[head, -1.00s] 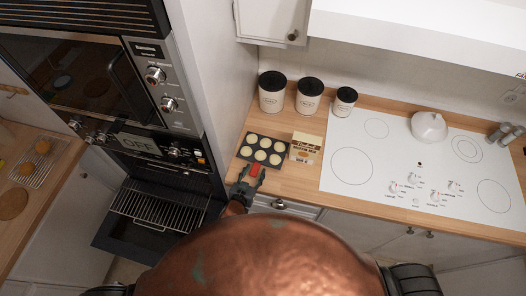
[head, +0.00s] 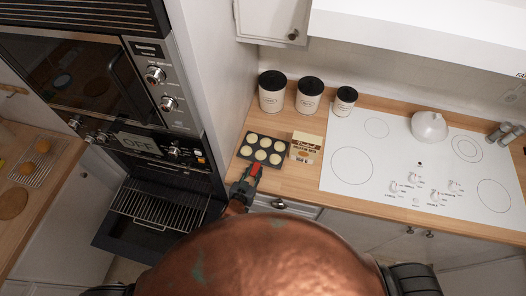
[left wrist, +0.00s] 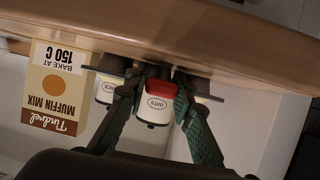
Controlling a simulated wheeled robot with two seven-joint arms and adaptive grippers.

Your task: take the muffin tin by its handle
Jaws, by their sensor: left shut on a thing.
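The muffin tin (head: 279,145) is dark, holds several pale muffins and sits on the wooden counter left of the cooktop. Its red handle (head: 255,170) points toward me at the counter's front edge. My left gripper (head: 250,174) is shut on this handle. In the left wrist view, which is upside down, the red handle (left wrist: 160,85) shows between the two green-grey fingers (left wrist: 158,94); the tin's body is hard to make out there. My right gripper is not in view.
A muffin mix box (head: 306,147) stands just right of the tin. Canisters (head: 272,92) stand behind it. The oven's lower door (head: 140,245) is open with a rack (head: 160,208) out. The cooktop (head: 400,150) holds a white kettle-like object (head: 428,127).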

